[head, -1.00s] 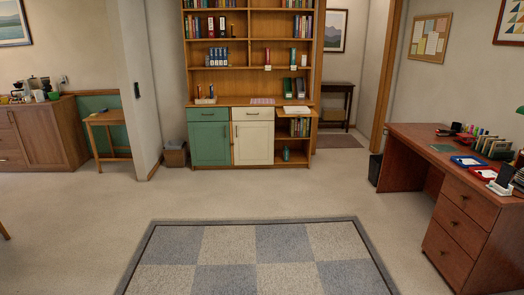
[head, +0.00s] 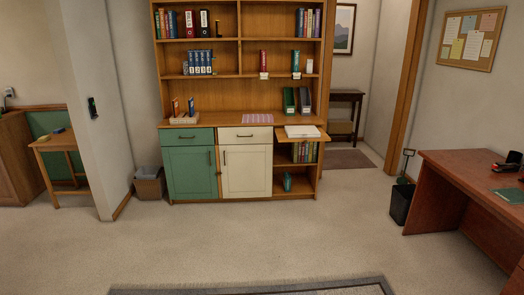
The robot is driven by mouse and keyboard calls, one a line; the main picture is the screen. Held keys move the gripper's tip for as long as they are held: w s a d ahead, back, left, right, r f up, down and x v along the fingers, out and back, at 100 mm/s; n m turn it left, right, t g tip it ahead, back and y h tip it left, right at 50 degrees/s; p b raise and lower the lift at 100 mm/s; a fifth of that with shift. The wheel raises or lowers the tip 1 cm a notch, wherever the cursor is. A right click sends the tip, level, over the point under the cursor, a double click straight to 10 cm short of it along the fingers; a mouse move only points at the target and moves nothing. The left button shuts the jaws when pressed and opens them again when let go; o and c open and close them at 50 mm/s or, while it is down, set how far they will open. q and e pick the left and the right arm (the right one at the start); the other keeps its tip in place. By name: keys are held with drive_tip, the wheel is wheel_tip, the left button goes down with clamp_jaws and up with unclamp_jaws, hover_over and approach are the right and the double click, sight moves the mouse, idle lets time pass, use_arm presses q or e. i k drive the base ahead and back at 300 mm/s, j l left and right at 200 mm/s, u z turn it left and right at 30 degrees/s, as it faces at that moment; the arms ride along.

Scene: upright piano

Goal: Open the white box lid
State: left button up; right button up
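A flat white object (head: 302,131), which looks like the white box, lies at the right end of the bookcase counter (head: 222,122). It rests on a wooden board that juts out a little at the front. It is too small to make out a lid or a seam. Neither of my grippers is in view.
The bookcase has a green cabinet (head: 190,172), a cream cabinet (head: 246,172) and open shelves with books. A waste basket (head: 149,185) stands at its left, a black bin (head: 402,203) and red-brown desk (head: 470,172) to the right. The floor ahead is clear beyond a rug (head: 250,291).

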sight(290, 130)
drive_tip(key=i+j, duration=0.1)
drive_tip(key=i, duration=2.1)
drive_tip(key=l+z, duration=0.05)
drive_tip(key=l, duration=0.05)
